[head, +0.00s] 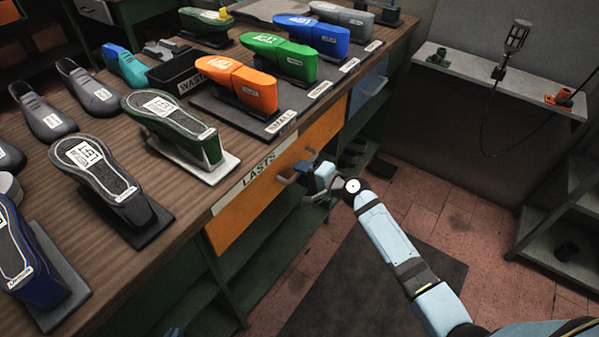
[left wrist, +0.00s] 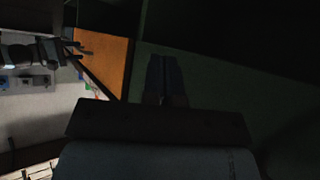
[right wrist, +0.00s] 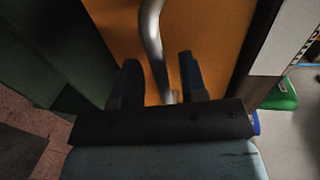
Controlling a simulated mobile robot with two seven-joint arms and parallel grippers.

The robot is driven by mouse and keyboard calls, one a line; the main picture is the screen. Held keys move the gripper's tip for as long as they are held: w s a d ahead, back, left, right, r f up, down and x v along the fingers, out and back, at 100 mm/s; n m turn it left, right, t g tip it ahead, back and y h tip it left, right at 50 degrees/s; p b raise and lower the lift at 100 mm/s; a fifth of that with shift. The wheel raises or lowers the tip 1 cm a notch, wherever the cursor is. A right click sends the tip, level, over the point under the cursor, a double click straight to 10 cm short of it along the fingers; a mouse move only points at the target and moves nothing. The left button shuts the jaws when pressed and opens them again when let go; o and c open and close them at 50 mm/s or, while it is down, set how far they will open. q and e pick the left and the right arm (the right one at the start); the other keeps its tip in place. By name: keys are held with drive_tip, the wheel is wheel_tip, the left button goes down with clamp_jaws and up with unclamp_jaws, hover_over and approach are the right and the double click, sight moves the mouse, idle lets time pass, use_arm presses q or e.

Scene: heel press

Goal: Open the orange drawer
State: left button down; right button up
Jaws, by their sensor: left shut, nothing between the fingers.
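The orange drawer (head: 240,218) is under the bench's front edge, below a "LASTS" label. Its front looks about flush with the bench, with no gap seen. Its grey bar handle (head: 290,178) sticks out; in the right wrist view the handle (right wrist: 152,32) runs down between the fingers. My right gripper (head: 312,182) is open around the handle, one finger on each side; contact cannot be told. My left gripper (left wrist: 163,78) is shut and empty in a dark spot by green panels, with the orange drawer front (left wrist: 108,62) to its left.
Shoe lasts, including an orange one (head: 238,82) and a green one (head: 280,55), stand on the wooden bench (head: 165,235). A blue drawer (head: 369,88) is farther along. A dark mat (head: 375,280) lies on the open tiled floor. Shelving (head: 560,215) stands at right.

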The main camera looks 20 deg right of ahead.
drive_tip(key=shift+w+a+f, duration=0.1)
drive_tip(key=shift+w+a, duration=0.3)
drive_tip(key=shift+w, duration=0.05)
clamp_jaws()
drive_tip(key=shift+s+d, duration=0.1)
